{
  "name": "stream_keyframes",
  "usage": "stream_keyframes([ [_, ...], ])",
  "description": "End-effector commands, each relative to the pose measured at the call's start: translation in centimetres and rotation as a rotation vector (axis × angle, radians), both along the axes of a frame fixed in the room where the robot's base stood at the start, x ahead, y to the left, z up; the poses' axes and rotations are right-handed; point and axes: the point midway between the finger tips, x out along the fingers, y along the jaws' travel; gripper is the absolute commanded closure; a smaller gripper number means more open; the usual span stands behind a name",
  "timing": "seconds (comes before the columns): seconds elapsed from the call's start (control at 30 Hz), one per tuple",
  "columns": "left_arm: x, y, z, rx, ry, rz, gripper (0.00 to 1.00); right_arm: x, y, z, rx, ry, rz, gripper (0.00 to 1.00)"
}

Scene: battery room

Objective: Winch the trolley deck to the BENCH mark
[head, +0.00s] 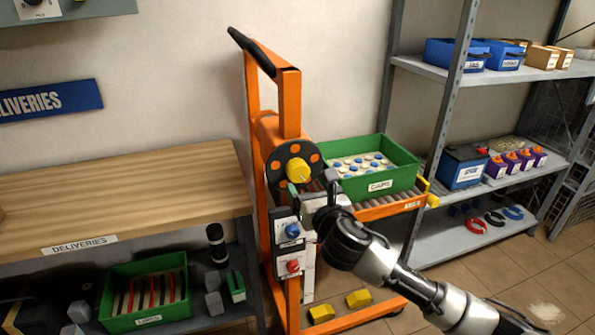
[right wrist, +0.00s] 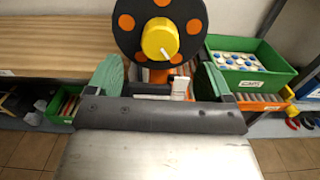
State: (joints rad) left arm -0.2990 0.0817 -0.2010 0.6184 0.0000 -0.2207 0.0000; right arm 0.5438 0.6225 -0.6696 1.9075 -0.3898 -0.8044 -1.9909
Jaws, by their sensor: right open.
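The orange trolley (head: 257,130) stands between the wooden bench and the grey shelving. Its winch is a black disc with orange dots (head: 281,162) and a yellow hub (head: 299,170); the hub also shows in the right wrist view (right wrist: 160,40), with a pale line on its face. The trolley deck (head: 392,207) has rollers and carries a green crate. I cannot read a BENCH mark. My right gripper (head: 311,190) is open just in front of and below the hub. Its green pads (right wrist: 160,80) are spread apart with the hub above and beyond them. My left gripper is not in view.
A green CAPS crate (head: 405,182) sits on the deck. A panel with a blue knob (head: 292,230) and a red knob (head: 292,266) is below the winch. The DELIVERIES bench (head: 120,195) is at left, loaded shelving (head: 425,68) at right. Yellow blocks (head: 358,298) lie on the trolley base.

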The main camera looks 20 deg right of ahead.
Motion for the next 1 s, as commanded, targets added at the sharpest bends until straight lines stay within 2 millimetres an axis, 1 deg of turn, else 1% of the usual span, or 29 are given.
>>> stream_keyframes([
  [0.03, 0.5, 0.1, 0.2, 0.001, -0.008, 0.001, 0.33, 1.0, 0.1, 0.2, 0.003, 0.000, -0.002, 0.19],
  [0.13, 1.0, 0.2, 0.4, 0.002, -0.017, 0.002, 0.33, 3.1, 0.1, 0.2, 0.005, 0.000, -0.002, 0.19],
  [0.3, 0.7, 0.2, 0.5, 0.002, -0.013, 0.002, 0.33, 6.1, 0.2, 0.1, 0.005, 0.001, -0.001, 0.19],
  [0.4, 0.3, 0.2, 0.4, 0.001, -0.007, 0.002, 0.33, 7.4, 0.3, 0.0, 0.006, 0.001, -0.001, 0.19],
  [0.5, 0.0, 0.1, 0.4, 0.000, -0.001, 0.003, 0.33, 8.2, 0.3, 0.0, 0.005, 0.001, -0.001, 0.19],
  [0.6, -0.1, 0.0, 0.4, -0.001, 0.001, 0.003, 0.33, 8.6, 0.3, 0.0, 0.005, 0.001, 0.000, 0.19],
  [0.87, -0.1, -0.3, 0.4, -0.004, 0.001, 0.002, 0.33, 8.8, 0.3, 0.0, 0.005, 0.001, 0.001, 0.19],
  [0.93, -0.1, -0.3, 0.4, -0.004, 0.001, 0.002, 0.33, 8.7, 0.3, 0.0, 0.005, 0.001, 0.001, 0.26],
  [1.0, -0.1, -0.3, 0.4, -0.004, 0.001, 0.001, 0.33, 8.7, 0.3, 0.0, 0.005, 0.001, 0.000, 0.37],
])
